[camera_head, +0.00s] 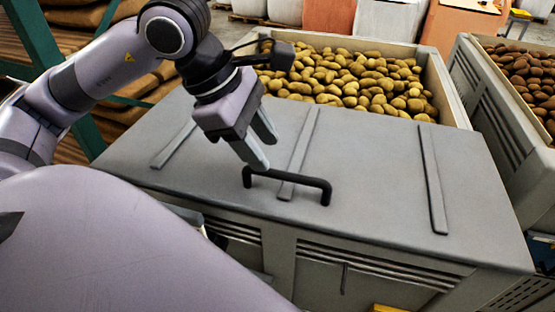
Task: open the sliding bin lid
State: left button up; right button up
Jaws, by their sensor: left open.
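The grey sliding lid (375,170) lies on top of the potato bin (450,95). It covers the near part, and the far part stands open with yellow potatoes (350,80) showing. A black bar handle (300,178) stands near the lid's front edge. My left gripper (262,155) is open and points down at the handle's left end. Its fingertips are at or just above that end; I cannot tell whether they touch it. My right gripper is not in view.
A second bin (490,100) with reddish potatoes (530,75) stands close on the right. Stacked brown sacks (80,45) in a green rack (40,40) are at the left. Pale and orange big bags (335,15) stand at the back. Raised ribs cross the lid.

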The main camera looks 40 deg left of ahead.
aim_at(280, 173)
pick_arm(q)
jog(key=shift+x, duration=2.7)
jog(key=shift+d, duration=0.1)
grip_shut()
